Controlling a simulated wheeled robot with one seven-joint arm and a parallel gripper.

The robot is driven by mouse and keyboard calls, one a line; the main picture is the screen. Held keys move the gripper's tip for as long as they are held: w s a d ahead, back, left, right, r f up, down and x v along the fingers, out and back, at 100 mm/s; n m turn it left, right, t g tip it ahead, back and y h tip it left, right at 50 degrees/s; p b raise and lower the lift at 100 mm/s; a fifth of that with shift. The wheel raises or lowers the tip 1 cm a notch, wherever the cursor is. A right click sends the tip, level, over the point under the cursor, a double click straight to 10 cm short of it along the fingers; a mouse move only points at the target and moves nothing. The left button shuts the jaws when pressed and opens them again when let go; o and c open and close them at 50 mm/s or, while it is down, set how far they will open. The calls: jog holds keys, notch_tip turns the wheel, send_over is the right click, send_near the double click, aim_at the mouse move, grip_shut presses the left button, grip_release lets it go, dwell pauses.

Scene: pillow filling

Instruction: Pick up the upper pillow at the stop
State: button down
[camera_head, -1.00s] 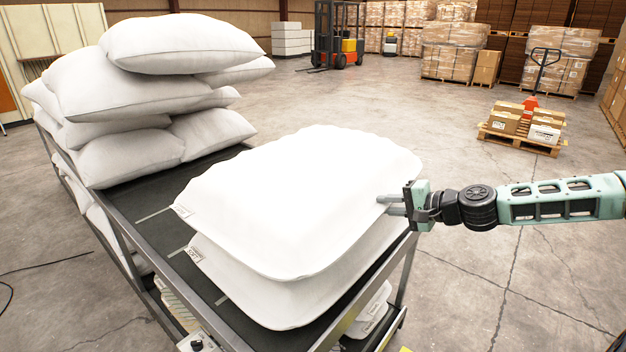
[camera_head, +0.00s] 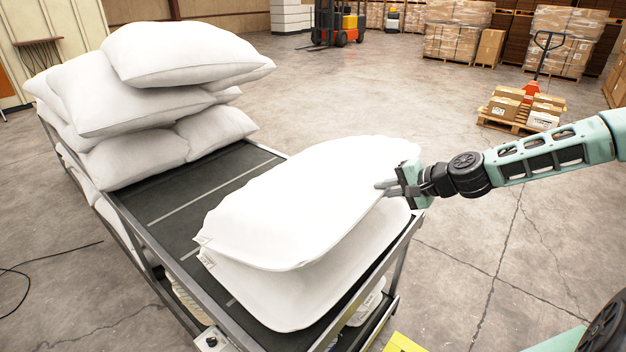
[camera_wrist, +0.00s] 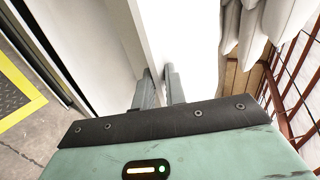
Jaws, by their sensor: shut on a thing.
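The upper pillow (camera_head: 310,200) is white and lies over a similar lower pillow (camera_head: 320,285) at the near right end of the dark conveyor (camera_head: 215,185). My gripper (camera_head: 382,186) comes in from the right and is shut on the upper pillow's right edge. That side of the upper pillow looks raised, with more of the lower pillow showing below it. Its left part still rests on the lower one. The wrist view shows my two fingers (camera_wrist: 160,88) close together against white cloth (camera_wrist: 185,35); the pinched edge is hard to make out there.
A pile of several white pillows (camera_head: 165,100) stands at the conveyor's far left. The metal frame (camera_head: 405,265) runs along the right end. A pallet with boxes (camera_head: 520,112) and a forklift (camera_head: 340,25) stand farther back. Open concrete floor lies right of the conveyor.

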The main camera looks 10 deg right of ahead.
jog(key=shift+g+h, duration=0.5)
jog(key=shift+g, duration=0.2)
notch_tip(320, 180, up, 7)
jog(key=p, duration=0.7)
notch_tip(320, 180, up, 34)
jog(key=g+h+p, duration=0.4)
jog(key=g+p, duration=0.1)
jog(key=p, duration=0.1)
